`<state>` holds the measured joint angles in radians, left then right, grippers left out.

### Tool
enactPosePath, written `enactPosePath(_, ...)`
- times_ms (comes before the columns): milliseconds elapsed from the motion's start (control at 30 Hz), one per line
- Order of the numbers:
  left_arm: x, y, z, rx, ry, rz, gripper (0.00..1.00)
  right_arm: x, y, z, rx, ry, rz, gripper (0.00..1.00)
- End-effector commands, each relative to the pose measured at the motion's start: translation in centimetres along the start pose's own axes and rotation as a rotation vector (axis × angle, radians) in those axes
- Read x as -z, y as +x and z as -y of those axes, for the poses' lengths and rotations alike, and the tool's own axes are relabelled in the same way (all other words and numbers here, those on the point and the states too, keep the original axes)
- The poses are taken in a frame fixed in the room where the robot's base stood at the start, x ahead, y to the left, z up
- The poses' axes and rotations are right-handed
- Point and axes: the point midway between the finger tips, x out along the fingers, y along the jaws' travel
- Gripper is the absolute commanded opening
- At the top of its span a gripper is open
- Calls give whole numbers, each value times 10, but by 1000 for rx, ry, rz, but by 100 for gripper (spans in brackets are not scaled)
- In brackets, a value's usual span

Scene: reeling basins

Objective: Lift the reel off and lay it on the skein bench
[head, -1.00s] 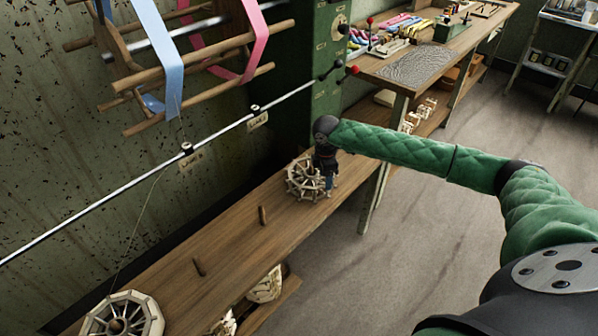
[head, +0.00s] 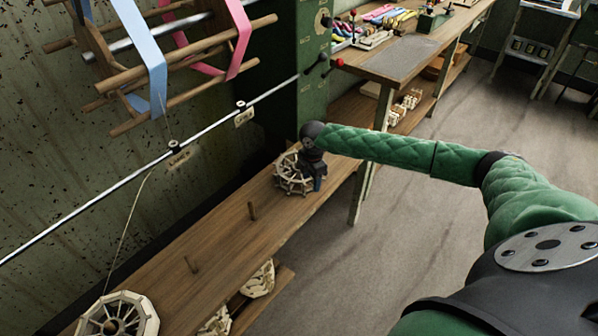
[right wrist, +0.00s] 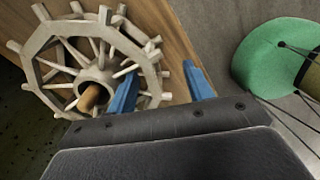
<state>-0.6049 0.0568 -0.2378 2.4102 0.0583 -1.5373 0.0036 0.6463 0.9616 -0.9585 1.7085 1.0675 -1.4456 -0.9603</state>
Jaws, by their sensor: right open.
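A pale wooden spoked reel (head: 292,173) sits at the far end of the low wooden bench. In the right wrist view the reel (right wrist: 45,70) has a brown peg (right wrist: 90,97) in its hub. My right gripper (head: 318,184) is at the reel's right side. In the right wrist view, my right gripper (right wrist: 160,88) is open, its left blue finger over the reel's rim and its right finger outside it. I cannot tell whether they touch. The bench with coloured skeins (head: 405,62), likely the skein bench, stands beyond. My left gripper is out of view.
A large ribbon-wound frame (head: 130,88) hangs upper left. A green cabinet (head: 312,75) stands behind.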

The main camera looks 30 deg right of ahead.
Motion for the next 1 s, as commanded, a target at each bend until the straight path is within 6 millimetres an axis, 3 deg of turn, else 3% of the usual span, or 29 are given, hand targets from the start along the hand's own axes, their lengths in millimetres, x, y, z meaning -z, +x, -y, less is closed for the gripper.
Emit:
enactPosePath(233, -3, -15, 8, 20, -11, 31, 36, -2, 31, 1, 1, 1, 0, 51)
enactPosePath(467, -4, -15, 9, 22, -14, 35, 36, -2, 36, 1, 0, 0, 0, 51)
enactPosePath(500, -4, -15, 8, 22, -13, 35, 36, -2, 36, 0, 0, 0, 0, 49)
enactPosePath(767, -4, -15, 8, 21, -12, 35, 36, -2, 36, 0, 0, 1, 0, 0)
enactPosePath(1000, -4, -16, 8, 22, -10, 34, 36, -2, 35, 0, -1, 1, 0, 0)
